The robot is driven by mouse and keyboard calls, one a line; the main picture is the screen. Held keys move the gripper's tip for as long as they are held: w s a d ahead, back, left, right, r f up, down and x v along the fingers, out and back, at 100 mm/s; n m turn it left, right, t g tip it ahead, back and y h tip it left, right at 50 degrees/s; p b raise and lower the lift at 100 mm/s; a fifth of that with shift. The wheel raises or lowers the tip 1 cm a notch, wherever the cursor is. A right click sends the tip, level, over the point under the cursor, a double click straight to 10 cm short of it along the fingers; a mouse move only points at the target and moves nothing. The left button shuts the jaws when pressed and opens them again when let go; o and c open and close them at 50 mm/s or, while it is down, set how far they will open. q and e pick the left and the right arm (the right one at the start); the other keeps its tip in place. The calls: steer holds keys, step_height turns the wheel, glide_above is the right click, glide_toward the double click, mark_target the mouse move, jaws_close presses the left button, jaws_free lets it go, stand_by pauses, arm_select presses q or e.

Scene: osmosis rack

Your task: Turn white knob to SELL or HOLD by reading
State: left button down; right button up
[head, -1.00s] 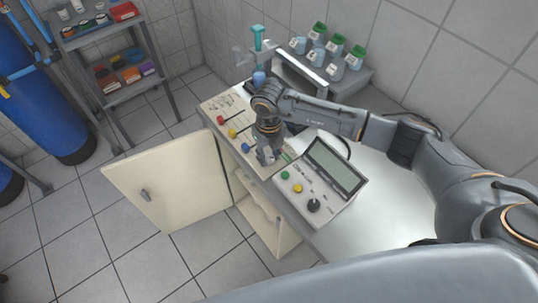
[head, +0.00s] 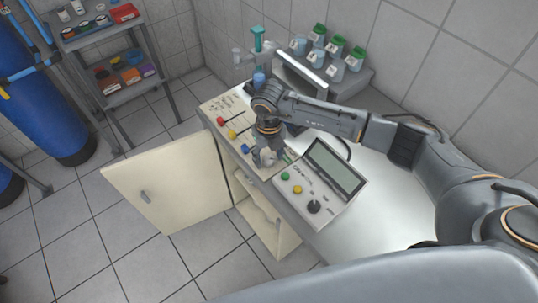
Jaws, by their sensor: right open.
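A beige panel (head: 221,104) on the counter carries a red knob (head: 221,120), a yellow knob (head: 232,134) and a blue knob (head: 245,148) in a row. My right gripper (head: 266,158) points down at the near end of this row, open. A pale shape shows at its fingertips and may be the white knob; the gripper hides most of it, so its setting and any contact cannot be told. A grey meter (head: 335,168) with a display stands just right of the gripper. Its reading is not legible. My left gripper is not in view.
A cabinet door (head: 170,190) hangs open below. Green-capped bottles (head: 336,45) stand behind my right arm. The white counter (head: 385,215) at right is clear.

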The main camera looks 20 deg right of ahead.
mark_target(269, 159)
step_height(269, 159, up, 12)
stand_by(0.5)
steer(key=shift+s, duration=0.1)
stand_by(0.4)
